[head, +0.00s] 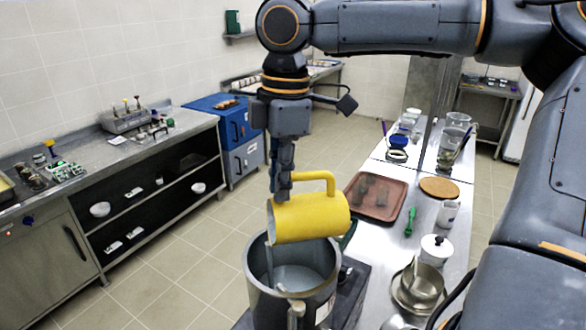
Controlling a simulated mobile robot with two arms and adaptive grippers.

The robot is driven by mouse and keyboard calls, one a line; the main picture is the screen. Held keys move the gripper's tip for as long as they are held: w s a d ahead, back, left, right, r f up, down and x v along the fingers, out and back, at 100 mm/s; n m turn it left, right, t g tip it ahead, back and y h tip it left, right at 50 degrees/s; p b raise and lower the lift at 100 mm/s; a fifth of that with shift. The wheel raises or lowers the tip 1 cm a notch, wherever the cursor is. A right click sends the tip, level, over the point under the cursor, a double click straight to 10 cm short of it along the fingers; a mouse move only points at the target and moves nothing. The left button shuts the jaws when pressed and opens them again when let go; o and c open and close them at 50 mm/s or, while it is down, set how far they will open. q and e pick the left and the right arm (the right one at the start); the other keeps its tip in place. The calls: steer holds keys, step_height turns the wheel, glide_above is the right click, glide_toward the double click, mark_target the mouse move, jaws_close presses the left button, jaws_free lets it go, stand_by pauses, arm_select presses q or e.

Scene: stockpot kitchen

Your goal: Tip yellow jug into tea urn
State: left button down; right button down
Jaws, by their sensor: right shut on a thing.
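The yellow jug (312,217) is tipped onto its side above the tea urn (258,290), its mouth end to the left and its handle on top. My right gripper (281,192) points down and is shut on the jug near its mouth end. A thin pale stream seems to run from the mouth down into the urn. The urn is a wide grey metal pot, open at the top, with greyish liquid inside. My left gripper is not in view.
A steel counter on the right holds a brown tray (376,212), a wooden board (439,187), a green utensil (410,222), a white lidded pot (436,250) and metal bowls (402,296). A blue cabinet (234,126) and a long shelf counter stand at left. Tiled floor lies between.

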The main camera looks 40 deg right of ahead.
steer(key=w+a+f+g+h, duration=0.1)
steer(key=w+a+g+h, duration=0.1)
steer(key=a+h, duration=0.3)
steer(key=shift+w+a+g, duration=0.4)
steer(key=shift+w+a, duration=0.25)
steer(key=shift+a, duration=0.1)
steer(key=shift+f+h, duration=0.1)
steer(key=shift+h, duration=0.2)
stand_by(2.1)
